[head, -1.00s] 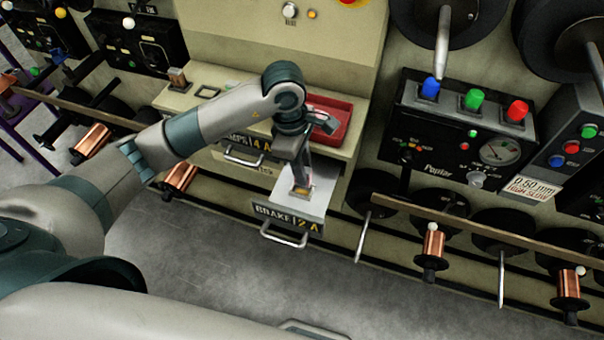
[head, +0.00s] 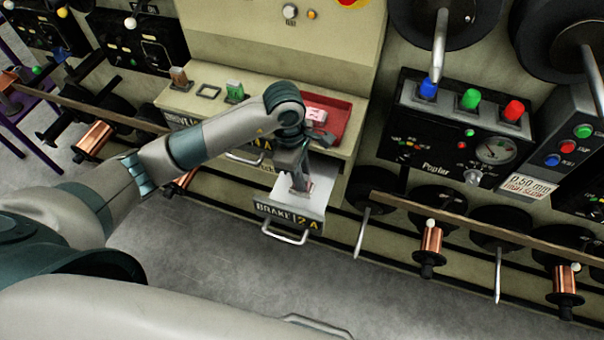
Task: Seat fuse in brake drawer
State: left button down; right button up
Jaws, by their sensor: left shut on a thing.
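The brake drawer (head: 315,205) stands pulled out at the middle, with a pale top face and a front label reading BRAKE 2 A. My left gripper (head: 300,184) points down over the drawer, its fingertips at the drawer's top face. It is shut on a fuse, which the fingers mostly hide; only a small pinkish part shows at the tips. I cannot tell whether the fuse touches the socket, which is hidden too. My right gripper is not in view.
A red tray (head: 341,128) on the ledge holds a pink and white piece (head: 316,114). A green fuse (head: 235,92), an empty square socket (head: 208,92) and a brown fuse (head: 179,77) line the ledge. Rails with copper spools (head: 432,237) flank the cabinet.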

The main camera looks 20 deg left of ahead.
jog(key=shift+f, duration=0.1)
pick_arm(q)
jog(key=shift+f, duration=0.2)
jog(key=c, duration=1.6)
grip_release()
jog(key=shift+r, duration=0.1)
jog(key=shift+r, duration=0.25)
